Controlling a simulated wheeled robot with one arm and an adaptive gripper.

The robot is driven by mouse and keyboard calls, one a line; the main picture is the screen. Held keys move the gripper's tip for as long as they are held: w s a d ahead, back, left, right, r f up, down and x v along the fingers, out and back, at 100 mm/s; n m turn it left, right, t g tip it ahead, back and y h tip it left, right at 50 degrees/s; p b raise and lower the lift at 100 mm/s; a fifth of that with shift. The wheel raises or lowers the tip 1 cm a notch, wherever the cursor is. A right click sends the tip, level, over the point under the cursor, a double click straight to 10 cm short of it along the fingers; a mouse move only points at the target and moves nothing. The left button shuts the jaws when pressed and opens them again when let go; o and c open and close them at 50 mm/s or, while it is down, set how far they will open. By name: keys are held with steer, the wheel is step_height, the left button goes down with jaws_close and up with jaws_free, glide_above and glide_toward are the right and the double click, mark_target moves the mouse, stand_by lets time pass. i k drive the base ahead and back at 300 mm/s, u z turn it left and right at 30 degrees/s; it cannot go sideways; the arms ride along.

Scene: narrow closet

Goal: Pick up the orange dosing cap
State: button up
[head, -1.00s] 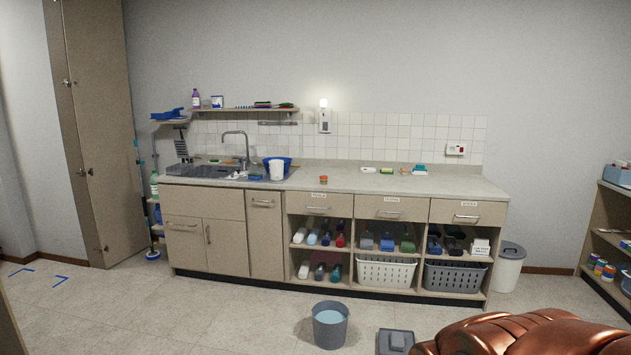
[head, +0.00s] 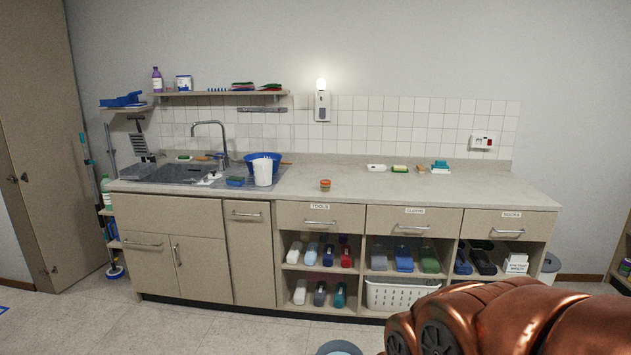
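A small orange item (head: 325,185), which looks like the orange dosing cap, sits on the counter (head: 420,186) near its front edge, above the drawer labelled tools. It looks orange on top with a darker or greenish lower part, too small to tell more. My copper-coloured arm fills the lower right corner of the head view. My gripper itself is not in view.
A sink (head: 185,172), white jug (head: 263,173) and blue basin (head: 262,159) lie left of the cap; sponges (head: 400,169) lie behind right. The counter around the cap is clear. A bucket (head: 338,348) stands on the floor in front.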

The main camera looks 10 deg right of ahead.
mark_target(325, 184)
steer(key=i, duration=1.55)
steer(key=u, duration=0.75)
steer(key=i, duration=1)
steer(key=z, duration=0.45)
steer(key=i, duration=0.55)
steer(key=z, duration=0.55)
